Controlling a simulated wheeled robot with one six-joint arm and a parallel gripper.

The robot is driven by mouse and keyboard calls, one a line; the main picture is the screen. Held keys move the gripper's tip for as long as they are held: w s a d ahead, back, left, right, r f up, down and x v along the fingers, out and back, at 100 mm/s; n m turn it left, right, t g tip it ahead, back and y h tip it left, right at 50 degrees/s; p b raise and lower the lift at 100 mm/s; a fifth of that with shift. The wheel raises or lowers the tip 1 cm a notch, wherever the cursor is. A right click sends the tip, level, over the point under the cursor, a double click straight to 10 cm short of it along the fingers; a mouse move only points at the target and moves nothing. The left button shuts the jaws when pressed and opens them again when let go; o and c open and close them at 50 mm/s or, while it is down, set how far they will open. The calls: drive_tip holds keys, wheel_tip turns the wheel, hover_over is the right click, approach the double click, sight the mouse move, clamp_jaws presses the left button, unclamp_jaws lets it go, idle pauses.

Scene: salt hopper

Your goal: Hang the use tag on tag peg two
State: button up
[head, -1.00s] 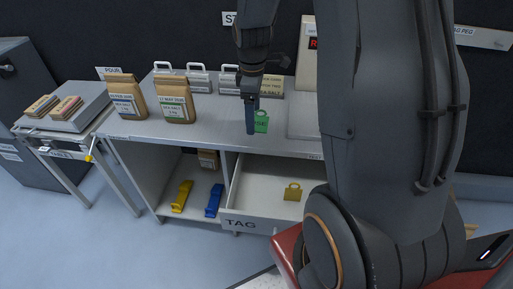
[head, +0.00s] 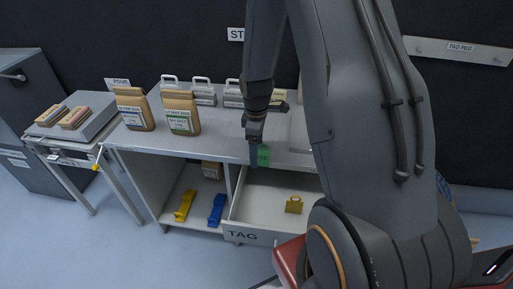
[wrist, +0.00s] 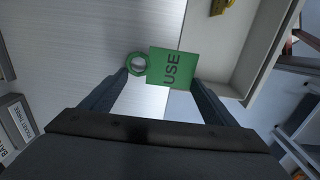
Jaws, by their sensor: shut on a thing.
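The green use tag (wrist: 172,68), with a ring at one end and the word USE on it, is between the fingers of my gripper (wrist: 163,88) in the wrist view. My gripper is shut on it. In the head view the tag (head: 263,156) shows at my gripper (head: 254,155), above the bench's front edge near the open drawer. A tag peg rail (head: 460,48), labelled TAG PEG, is on the dark wall at the upper right.
The open drawer (head: 240,236) marked TAG holds a yellow tag (head: 293,204). Two paper bags, one here (head: 181,112), and several metal-handled boxes stand on the bench (head: 215,146). My arm blocks the right side.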

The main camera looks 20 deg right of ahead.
drive_tip(key=shift+f, duration=0.1)
drive_tip(key=shift+f, duration=0.35)
drive_tip(key=o, duration=1)
drive_tip(key=shift+w+d, duration=0.1)
drive_tip(key=shift+r+b, duration=0.2)
drive_tip(key=shift+b, duration=0.15)
